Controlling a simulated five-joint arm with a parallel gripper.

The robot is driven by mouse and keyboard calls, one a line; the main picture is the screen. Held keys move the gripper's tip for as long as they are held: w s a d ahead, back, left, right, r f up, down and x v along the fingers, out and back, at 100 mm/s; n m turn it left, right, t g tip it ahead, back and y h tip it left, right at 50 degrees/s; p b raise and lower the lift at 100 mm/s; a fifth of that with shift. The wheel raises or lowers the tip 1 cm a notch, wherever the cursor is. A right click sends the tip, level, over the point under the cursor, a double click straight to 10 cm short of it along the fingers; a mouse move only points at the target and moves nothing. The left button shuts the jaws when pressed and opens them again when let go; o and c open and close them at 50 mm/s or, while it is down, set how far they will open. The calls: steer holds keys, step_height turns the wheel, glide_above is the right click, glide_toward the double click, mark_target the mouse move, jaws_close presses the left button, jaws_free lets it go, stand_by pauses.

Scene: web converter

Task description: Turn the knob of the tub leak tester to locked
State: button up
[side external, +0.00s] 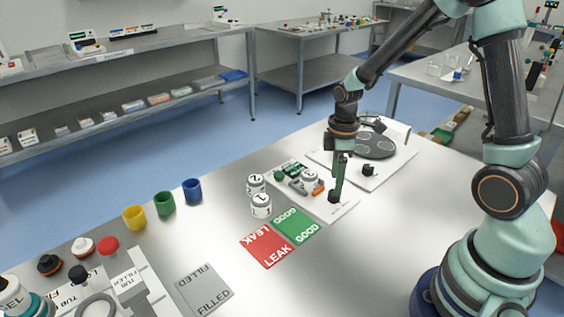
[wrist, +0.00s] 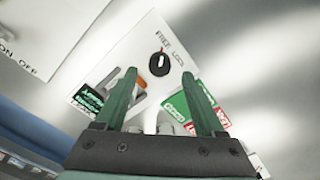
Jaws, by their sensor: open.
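The tub leak tester (side external: 342,212) is a white plate on the bench with a green display and a white tub (side external: 310,176) on it. Its black knob (side external: 334,197) is at the plate's near right end, under my gripper (side external: 337,188). In the wrist view the knob (wrist: 159,64) shows between the words FREE and LOCK, with a small red mark toward FREE. My gripper (wrist: 159,73) is open, its green fingers on either side of the knob in the picture. I cannot tell how far above the knob the tips are.
Two white tubs (side external: 261,206) stand left of the tester. Green GOOD (side external: 295,226) and red LEAK (side external: 267,246) mats lie in front. Another plate with a dark disc (side external: 376,146) sits behind. The bench right of the tester is clear.

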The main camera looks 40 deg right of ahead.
steer(key=shift+f, duration=1.9)
jaws_close()
